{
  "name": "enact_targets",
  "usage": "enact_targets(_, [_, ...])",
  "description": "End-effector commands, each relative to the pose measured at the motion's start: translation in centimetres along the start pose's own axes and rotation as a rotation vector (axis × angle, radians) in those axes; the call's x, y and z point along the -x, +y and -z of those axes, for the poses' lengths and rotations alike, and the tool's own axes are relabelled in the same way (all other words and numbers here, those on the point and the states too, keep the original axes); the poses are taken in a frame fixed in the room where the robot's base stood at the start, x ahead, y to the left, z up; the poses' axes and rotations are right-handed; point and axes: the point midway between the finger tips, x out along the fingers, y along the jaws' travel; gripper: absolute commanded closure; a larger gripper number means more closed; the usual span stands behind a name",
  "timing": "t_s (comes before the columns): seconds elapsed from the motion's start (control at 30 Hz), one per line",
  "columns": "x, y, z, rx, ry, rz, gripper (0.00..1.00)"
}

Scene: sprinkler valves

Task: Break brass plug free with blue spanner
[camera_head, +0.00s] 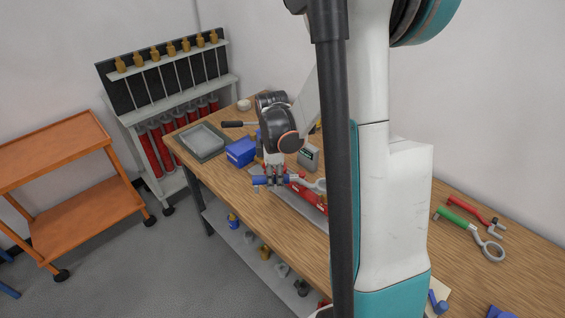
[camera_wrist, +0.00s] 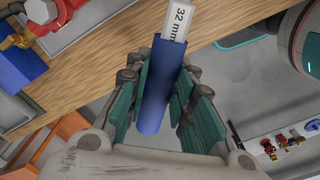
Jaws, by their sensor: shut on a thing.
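My gripper (camera_head: 274,180) is shut on the blue handle of the blue spanner (camera_head: 262,181), above the front part of the workbench. In the wrist view the blue handle of the spanner (camera_wrist: 156,100) lies between the teal finger pads of my gripper (camera_wrist: 163,80). Its grey shank, marked 32 mm, runs out of the top of that view, so its head is cut off there. A red valve assembly (camera_head: 307,194) sits in a grey tray beside the gripper; part of this red assembly (camera_wrist: 62,10) shows at the wrist view's upper left. I cannot clearly make out the brass plug.
The wooden workbench (camera_head: 225,178) carries a blue box (camera_head: 241,151), a grey tray (camera_head: 201,141) and a small grey device (camera_head: 308,157). Green (camera_head: 457,218) and red (camera_head: 466,205) handled tools lie at right. An orange cart (camera_head: 60,150) stands left. My arm hides the bench's middle.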

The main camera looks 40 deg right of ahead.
Motion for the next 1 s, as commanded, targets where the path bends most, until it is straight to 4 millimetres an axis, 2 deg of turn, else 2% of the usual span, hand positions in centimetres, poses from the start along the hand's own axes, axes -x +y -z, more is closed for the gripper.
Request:
enact_targets(0.03, [0.9, 0.1, -0.8, 0.028, 0.000, 0.000, 1.00])
enact_targets(0.1, [1.4, 0.2, -1.6, 0.067, 0.000, 0.000, 1.00])
enact_targets(0.27, [1.8, 0.3, -2.4, 0.113, -0.001, 0.000, 1.00])
enact_targets(0.77, [1.6, 0.3, -2.4, 0.118, -0.002, 0.000, 1.00])
enact_targets(1.0, [0.1, 0.3, -2.4, 0.118, -0.002, 0.000, 1.00])
